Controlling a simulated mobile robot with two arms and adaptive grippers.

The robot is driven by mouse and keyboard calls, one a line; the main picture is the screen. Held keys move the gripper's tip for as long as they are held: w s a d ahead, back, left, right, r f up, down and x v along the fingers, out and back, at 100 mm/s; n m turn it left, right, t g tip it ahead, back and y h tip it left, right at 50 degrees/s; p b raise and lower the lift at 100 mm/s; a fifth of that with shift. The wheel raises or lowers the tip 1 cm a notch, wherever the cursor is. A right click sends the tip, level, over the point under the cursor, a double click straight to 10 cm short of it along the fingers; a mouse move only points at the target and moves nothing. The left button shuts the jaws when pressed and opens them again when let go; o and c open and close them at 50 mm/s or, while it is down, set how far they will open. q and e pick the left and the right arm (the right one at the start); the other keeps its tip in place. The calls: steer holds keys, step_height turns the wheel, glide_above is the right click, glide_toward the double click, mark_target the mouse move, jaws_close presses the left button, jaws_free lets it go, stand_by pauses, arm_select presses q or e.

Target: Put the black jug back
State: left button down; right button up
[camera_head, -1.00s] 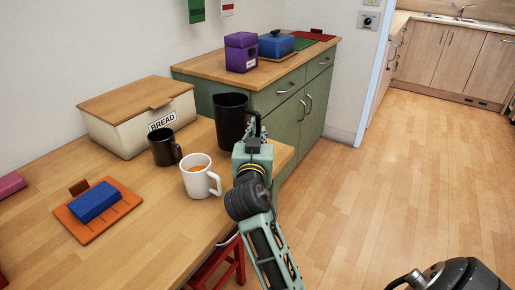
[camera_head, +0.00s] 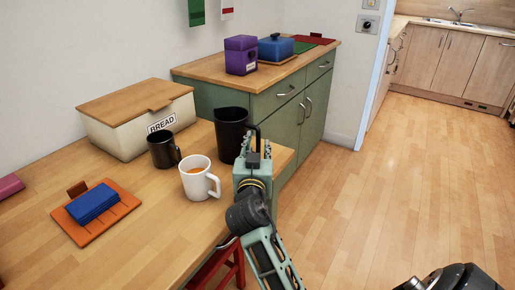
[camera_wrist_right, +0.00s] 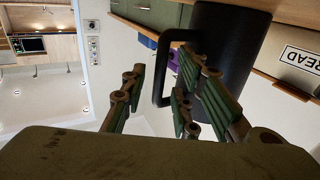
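The black jug (camera_head: 230,138) stands upright at the far right end of the wooden table, close to its edge. In the right wrist view the jug (camera_wrist_right: 230,50) is at the upper right, with its handle (camera_wrist_right: 162,75) toward the fingers. My right gripper (camera_head: 256,143) is at the handle side of the jug. In the right wrist view my right gripper (camera_wrist_right: 160,75) has its fingers spread, with the handle between them and gaps showing.
A black mug (camera_head: 162,150) and a white mug (camera_head: 196,184) with an orange drink stand left of the jug. The bread bin (camera_head: 125,130) is behind. A blue block on an orange board (camera_head: 116,216) lies at left. A green cabinet (camera_head: 275,110) stands beyond.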

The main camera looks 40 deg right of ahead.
steer(key=shift+r, duration=0.1)
